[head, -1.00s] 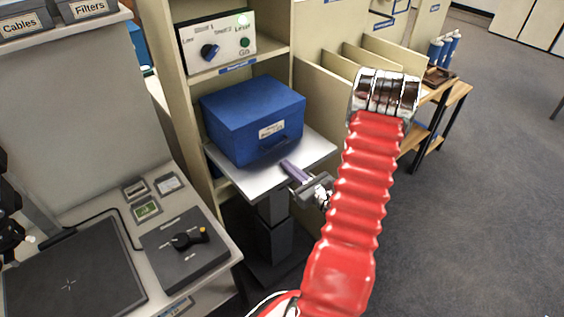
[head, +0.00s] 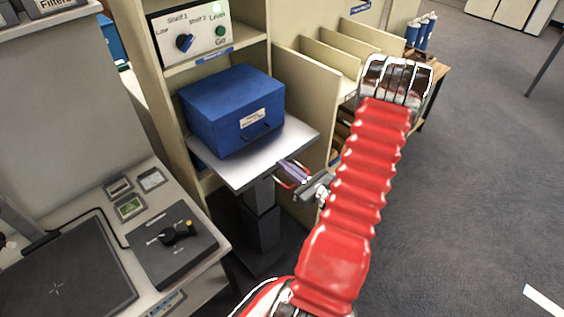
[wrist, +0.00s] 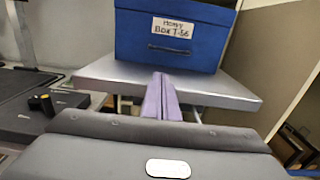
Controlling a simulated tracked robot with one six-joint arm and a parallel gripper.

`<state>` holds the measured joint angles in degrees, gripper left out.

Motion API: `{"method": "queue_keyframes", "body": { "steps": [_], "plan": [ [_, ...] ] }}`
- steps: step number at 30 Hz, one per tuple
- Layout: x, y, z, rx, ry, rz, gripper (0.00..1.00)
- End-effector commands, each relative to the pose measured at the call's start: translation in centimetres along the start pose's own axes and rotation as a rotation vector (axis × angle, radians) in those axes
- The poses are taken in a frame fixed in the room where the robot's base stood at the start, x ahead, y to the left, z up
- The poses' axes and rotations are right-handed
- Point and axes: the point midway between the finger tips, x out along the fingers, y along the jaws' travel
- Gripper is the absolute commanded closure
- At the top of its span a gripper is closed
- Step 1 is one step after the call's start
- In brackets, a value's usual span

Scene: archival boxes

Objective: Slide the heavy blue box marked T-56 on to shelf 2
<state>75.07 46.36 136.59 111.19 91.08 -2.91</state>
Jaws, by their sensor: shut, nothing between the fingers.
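The blue box (head: 232,110) has a white label and a dark handle on its front. In the wrist view (wrist: 172,35) the label reads "Heavy Box T-56". It sits upright on the grey lift platform (head: 300,134), close against the shelf unit (head: 160,100); how far it reaches onto a shelf is hidden. My gripper (head: 284,166) is shut and empty at the platform's front edge, apart from the box. Its purple fingers (wrist: 160,92) lie together and point at the box front below the handle.
A control panel (head: 196,32) with a dark knob and a lit green "Level" lamp stands on the shelf above. A desk (head: 150,260) with a black knob box (head: 172,240) is at left. Upright dividers (head: 325,65) stand at right.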

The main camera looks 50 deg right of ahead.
Motion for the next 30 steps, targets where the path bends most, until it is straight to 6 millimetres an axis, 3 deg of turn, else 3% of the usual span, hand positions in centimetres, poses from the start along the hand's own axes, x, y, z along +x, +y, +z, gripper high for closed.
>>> {"method": "queue_keyframes", "body": {
  "steps": [5,8,16,24,30],
  "plan": [
    [1.1,1.9,1.3,-0.033,0.0,0.077,1.0],
    [2.3,4.5,2.8,-0.075,0.002,0.176,1.0],
    [4.4,14.7,7.2,-0.261,0.019,0.553,1.0],
    [3.0,24.2,10.1,-0.497,0.039,0.918,1.0],
    [0.4,29.6,11.3,-0.702,0.052,1.162,1.0]
  ]
}}
